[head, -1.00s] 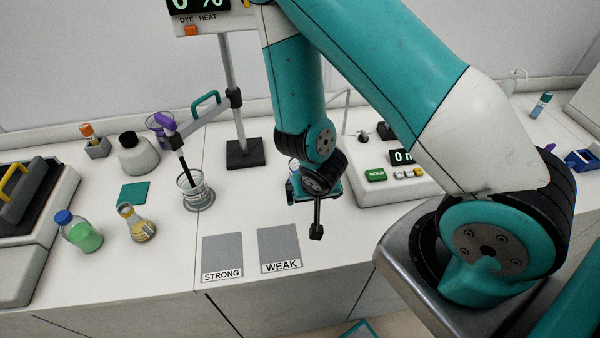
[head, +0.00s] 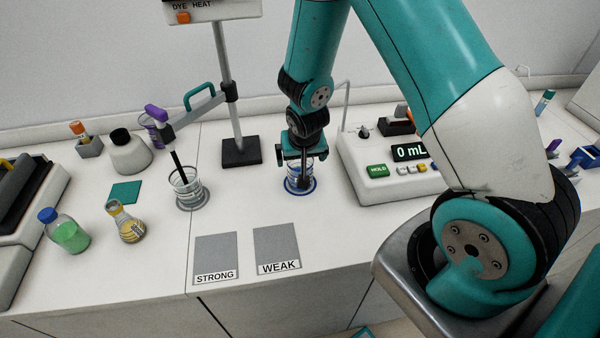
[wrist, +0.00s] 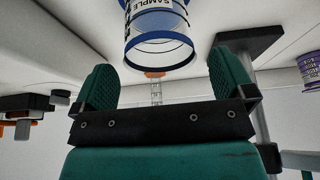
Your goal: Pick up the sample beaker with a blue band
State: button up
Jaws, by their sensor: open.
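The sample beaker (head: 301,183) is clear glass with a blue band and stands on the white bench, right of the black stand foot. In the wrist view the beaker (wrist: 160,45) shows its SAMPLE label and blue bands just beyond the fingertips. My gripper (head: 302,155) points down at the beaker from above, and its fingers partly hide the beaker in the head view. In the wrist view my gripper (wrist: 160,75) has its two green pads wide apart, one to each side of the beaker's line, with nothing between them. I cannot tell whether the fingers touch the glass.
The black stand foot (head: 241,152) is close on the left. The white dispenser with a 0 mL display (head: 390,165) is close on the right. Another beaker (head: 188,190) stands further left under a probe. STRONG (head: 216,255) and WEAK (head: 276,245) pads lie empty in front.

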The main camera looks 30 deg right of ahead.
aim_at(299, 162)
jog(key=b+x, duration=0.3)
jog(key=x, duration=0.2)
jog(key=shift+r, duration=0.1)
jog(key=shift+c, duration=0.5)
jog(key=c, duration=1)
jog(key=shift+o, duration=0.2)
jog(key=shift+r, duration=0.1)
